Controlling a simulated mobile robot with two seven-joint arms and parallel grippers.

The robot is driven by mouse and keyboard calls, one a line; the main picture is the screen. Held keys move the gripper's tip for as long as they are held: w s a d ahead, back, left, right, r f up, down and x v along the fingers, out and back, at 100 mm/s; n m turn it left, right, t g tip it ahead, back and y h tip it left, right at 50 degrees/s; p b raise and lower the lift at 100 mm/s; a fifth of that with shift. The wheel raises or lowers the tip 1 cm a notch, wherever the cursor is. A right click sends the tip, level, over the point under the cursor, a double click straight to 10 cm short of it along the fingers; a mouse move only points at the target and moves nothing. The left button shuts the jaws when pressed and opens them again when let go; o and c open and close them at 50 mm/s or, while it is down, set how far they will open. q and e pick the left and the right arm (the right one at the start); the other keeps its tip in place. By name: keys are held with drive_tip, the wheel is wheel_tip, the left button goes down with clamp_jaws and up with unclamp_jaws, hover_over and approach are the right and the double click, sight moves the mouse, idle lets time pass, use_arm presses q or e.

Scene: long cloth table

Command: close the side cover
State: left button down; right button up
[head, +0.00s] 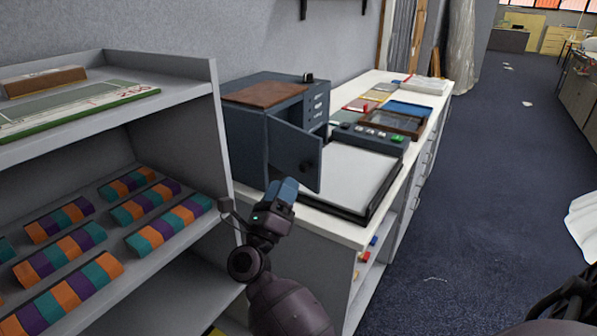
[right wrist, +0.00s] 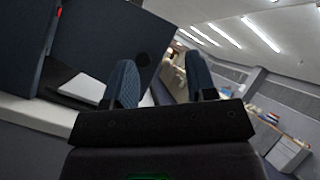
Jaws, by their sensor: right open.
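The side cover (head: 290,150) is a dark blue-grey panel with a round black knob (head: 307,166) near its free edge. It stands swung open from the front of a blue-grey cabinet (head: 240,135) with a brown top. My right gripper (head: 283,189) is just below and in front of the cover in the head view. Its blue fingers (right wrist: 163,80) are apart with nothing between them. I cannot tell whether a finger touches the cover. My left gripper is not seen.
A black-framed white tray (head: 350,178) lies on the white counter right of the cover, with a button panel (head: 370,138) behind it. A grey shelf (head: 170,90) with striped blocks stands close on the left. The carpet aisle (head: 480,190) at right is mostly clear.

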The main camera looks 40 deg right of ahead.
sight(302, 168)
drive_tip(key=w+a+m+g+y+b, duration=0.1)
drive_tip(key=w+a+m+g+y, duration=0.25)
drive_tip(key=m+g, duration=0.85)
drive_tip(key=shift+m+t, duration=0.7)
drive_tip(key=d, duration=0.7)
drive_tip(key=w+d, duration=0.1)
drive_tip(key=d, duration=0.3)
drive_tip(key=shift+d+r+p, duration=0.1)
drive_tip(key=shift+d+p, duration=0.25)
drive_tip(key=shift+p, duration=0.05)
clamp_jaws()
